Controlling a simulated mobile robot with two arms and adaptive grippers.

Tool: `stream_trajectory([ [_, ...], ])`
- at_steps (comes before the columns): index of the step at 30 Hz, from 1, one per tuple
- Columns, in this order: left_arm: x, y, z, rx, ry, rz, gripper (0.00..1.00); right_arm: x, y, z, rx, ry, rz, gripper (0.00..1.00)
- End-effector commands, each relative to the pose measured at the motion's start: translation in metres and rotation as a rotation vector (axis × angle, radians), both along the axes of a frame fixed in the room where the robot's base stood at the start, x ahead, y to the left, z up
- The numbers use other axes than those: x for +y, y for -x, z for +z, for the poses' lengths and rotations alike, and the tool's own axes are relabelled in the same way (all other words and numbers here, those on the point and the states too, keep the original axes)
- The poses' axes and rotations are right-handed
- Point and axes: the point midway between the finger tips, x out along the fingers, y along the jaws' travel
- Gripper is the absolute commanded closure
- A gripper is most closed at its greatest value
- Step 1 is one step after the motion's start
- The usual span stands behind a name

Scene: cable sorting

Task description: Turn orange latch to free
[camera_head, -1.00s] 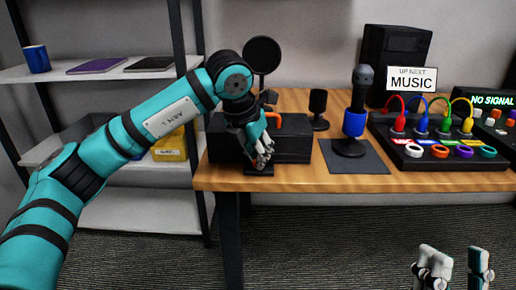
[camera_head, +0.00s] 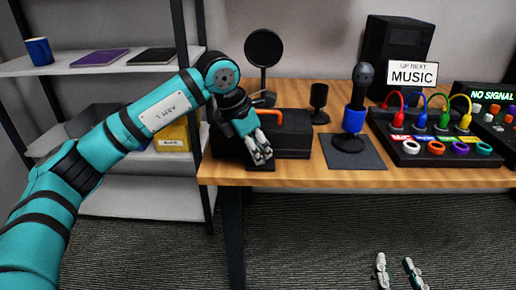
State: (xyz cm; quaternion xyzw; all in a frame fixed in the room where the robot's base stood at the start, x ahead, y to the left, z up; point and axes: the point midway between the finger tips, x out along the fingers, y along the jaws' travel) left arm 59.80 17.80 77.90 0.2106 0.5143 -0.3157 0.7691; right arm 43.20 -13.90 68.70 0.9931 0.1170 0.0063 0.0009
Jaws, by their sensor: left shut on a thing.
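The orange latch (camera_head: 271,112) shows as a short bent orange bar at the black box (camera_head: 292,138) on the left end of the table. My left gripper (camera_head: 262,158) points down at the front of this box, just below the visible orange part. Its fingers are closed together on the latch; the gripped part is hidden behind the fingers and hand. My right gripper (camera_head: 398,272) is low at the bottom edge, in front of the table, with its fingers apart and nothing between them.
A round black disc on a stand (camera_head: 264,48) rises behind the box. A microphone with a blue band (camera_head: 354,118) stands on a dark mat (camera_head: 368,160). A panel with coloured cables (camera_head: 436,150) and a MUSIC sign (camera_head: 412,74) are at right. Shelves (camera_head: 140,205) stand left.

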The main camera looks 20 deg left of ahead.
Motion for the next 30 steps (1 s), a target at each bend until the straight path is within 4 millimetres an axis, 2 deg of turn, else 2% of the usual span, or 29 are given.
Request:
stream_trajectory([
  [8, 0.0006, -0.0008, 0.0014, -0.004, 0.000, 0.002, 1.00, -0.0001, 0.0001, 0.0000, 0.001, 0.000, 0.000, 0.60],
  [9, 0.0006, -0.0008, 0.0015, -0.004, 0.000, 0.002, 0.86, -0.0001, 0.0001, 0.0000, 0.000, 0.000, 0.000, 0.60],
  [14, 0.0005, -0.0006, 0.0011, -0.003, 0.000, 0.003, 0.66, 0.0001, 0.0000, 0.0002, 0.000, 0.000, 0.000, 0.60],
  [30, 0.0009, -0.0008, -0.0008, -0.004, -0.001, 0.028, 0.65, -0.0001, 0.0000, -0.0043, 0.000, 0.000, 0.000, 0.60],
])
